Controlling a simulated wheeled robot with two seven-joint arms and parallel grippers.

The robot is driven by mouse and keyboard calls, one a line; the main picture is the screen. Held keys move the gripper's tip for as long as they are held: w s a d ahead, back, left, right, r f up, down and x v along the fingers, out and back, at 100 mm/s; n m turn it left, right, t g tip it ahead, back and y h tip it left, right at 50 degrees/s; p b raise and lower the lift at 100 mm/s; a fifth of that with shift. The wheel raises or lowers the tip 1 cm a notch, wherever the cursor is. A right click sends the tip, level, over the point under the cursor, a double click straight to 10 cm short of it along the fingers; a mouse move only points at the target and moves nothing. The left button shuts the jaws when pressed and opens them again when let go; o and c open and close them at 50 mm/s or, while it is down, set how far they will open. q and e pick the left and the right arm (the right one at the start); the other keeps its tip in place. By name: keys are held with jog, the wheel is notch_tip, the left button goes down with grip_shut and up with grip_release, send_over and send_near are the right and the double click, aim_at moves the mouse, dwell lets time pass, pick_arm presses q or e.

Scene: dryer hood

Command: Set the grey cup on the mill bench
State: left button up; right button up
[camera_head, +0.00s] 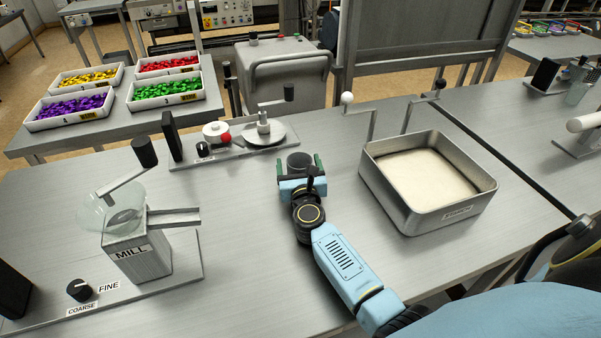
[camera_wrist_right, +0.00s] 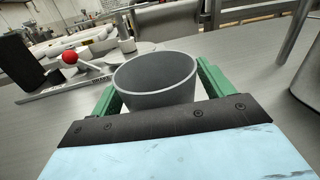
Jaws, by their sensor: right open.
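The grey cup (camera_head: 299,162) stands upright on the grey bench in the middle of the head view. My right gripper (camera_head: 300,172) is open, with its green fingers on either side of the cup. In the right wrist view the cup (camera_wrist_right: 156,80) sits between the two green fingers (camera_wrist_right: 160,92), with its open rim facing up. I cannot tell whether the fingers touch it. The mill (camera_head: 140,250) stands at the left on its base plate, on the same long bench surface (camera_head: 245,265). My left gripper is out of view.
A metal bin of pale powder (camera_head: 440,205) stands right of the cup. Behind the cup is a plate with a balance-like device (camera_head: 235,145) and a red knob (camera_head: 225,138). The bench between the mill and my right arm is clear.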

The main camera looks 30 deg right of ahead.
jog(key=shift+s+a+r, duration=0.1)
jog(key=shift+s+a, duration=0.05)
jog(key=shift+s, duration=0.1)
jog(key=v, duration=1.1)
jog(key=shift+s+a, duration=0.1)
jog(key=shift+s, duration=0.15)
